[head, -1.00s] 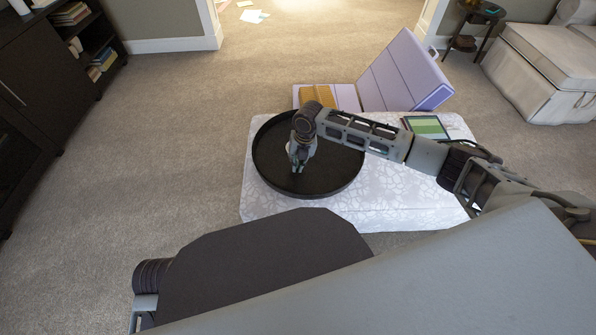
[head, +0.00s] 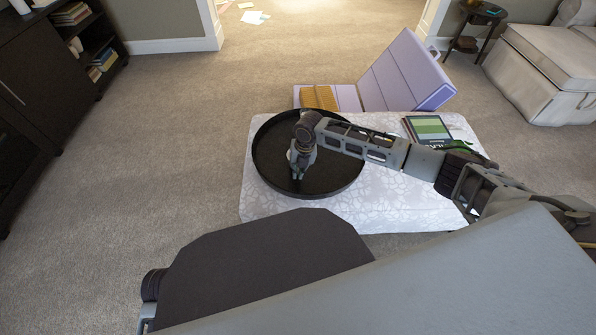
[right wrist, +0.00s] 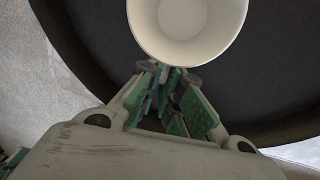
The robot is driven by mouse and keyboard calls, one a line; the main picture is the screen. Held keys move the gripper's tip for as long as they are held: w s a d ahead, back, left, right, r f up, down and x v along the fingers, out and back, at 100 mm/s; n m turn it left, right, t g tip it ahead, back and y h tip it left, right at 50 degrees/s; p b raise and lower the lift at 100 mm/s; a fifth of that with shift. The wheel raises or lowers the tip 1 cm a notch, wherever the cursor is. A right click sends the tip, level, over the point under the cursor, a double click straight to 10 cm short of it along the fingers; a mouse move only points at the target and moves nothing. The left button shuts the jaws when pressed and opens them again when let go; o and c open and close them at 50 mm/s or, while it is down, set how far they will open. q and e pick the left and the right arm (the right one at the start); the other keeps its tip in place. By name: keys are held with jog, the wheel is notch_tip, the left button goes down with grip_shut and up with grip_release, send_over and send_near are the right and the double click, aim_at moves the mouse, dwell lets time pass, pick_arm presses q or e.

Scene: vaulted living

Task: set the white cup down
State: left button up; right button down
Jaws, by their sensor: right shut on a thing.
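The white cup (right wrist: 187,30) is at the top of the right wrist view, seen from above into its empty inside. My right gripper (right wrist: 166,70) is shut on the near side of the cup. In the head view my right gripper (head: 298,175) points down inside the outline of the round black tray (head: 342,178). The cup is mostly hidden there by the gripper. The tray also fills the background of the right wrist view (right wrist: 268,85). Whether the cup touches the tray floor I cannot tell. My left gripper is out of view.
The tray lies on a white patterned ottoman (head: 400,205). A green-covered book (head: 428,128) lies at its right back. Behind stand a lilac folded panel (head: 405,75) and a mustard item (head: 319,97). The tray floor around the gripper looks clear.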

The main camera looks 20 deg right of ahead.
dwell(0.3)
jog(key=c, duration=1.6)
grip_release()
jog(key=shift+r, duration=0.55)
jog(key=r, duration=0.1)
jog(key=r+p, duration=0.1)
jog(key=r, duration=0.1)
jog(key=shift+s+d+p, duration=0.1)
jog(key=shift+d+p, duration=0.15)
jog(key=shift+p, duration=0.05)
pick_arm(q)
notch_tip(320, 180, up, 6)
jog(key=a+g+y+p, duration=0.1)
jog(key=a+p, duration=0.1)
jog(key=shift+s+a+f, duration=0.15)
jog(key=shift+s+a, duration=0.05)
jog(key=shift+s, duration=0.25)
pick_arm(e)
notch_tip(320, 180, up, 8)
jog(key=d, duration=0.1)
jog(key=shift+s, duration=0.35)
